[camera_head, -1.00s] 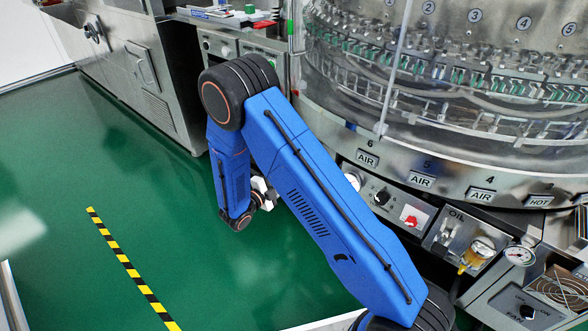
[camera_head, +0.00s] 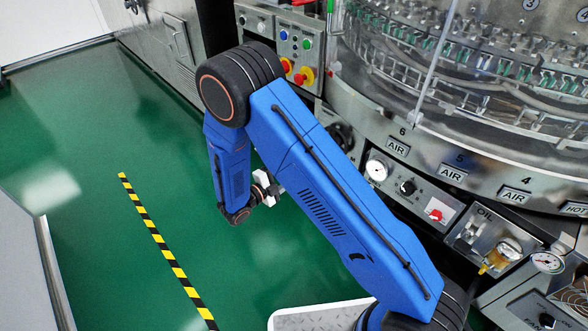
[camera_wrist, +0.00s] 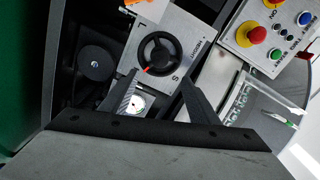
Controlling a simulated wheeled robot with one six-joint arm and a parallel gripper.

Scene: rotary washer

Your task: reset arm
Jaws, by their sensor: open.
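My blue arm reaches across the middle of the head view, folded at the elbow, with its forearm hanging down at the left. In the head view its end is small and partly hidden behind the arm. In the wrist view my gripper (camera_wrist: 160,98) is open, with its two dark fingers apart and nothing held between them. Beyond the fingers is a machine panel with a black handwheel (camera_wrist: 160,53).
The rotary washer (camera_head: 470,130) fills the right side, close to my arm. A control panel with red and yellow knobs (camera_head: 303,77) stands behind the elbow. The green floor (camera_head: 110,230) at the left is open, with a yellow-black strip (camera_head: 165,250).

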